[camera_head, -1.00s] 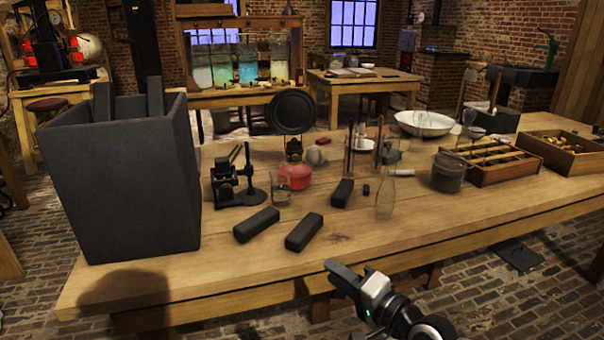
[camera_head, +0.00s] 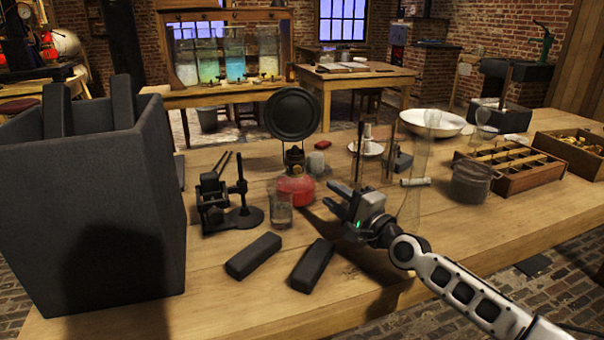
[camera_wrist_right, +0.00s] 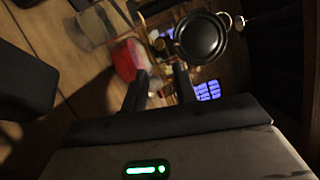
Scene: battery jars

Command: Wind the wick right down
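The lamp (camera_head: 296,189) has a red base, a dark burner part above it and a round black disc (camera_head: 292,114) behind the top. It stands upright on the wooden table, left of my right gripper (camera_head: 337,199). The wick and its winding knob are too small to make out. My right gripper is open and empty, with its fingers pointing left near the lamp, apart from it. In the right wrist view the red base (camera_wrist_right: 126,60) and the black disc (camera_wrist_right: 200,38) show beyond the two spread fingers. My left gripper is not in view.
A glass beaker (camera_head: 280,209) stands close in front of the lamp. A black clamp stand (camera_head: 247,214) is to its left. Two dark blocks (camera_head: 254,255) lie at the front. A clear flask (camera_head: 411,205) is right of my gripper. A large dark box (camera_head: 90,220) fills the left.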

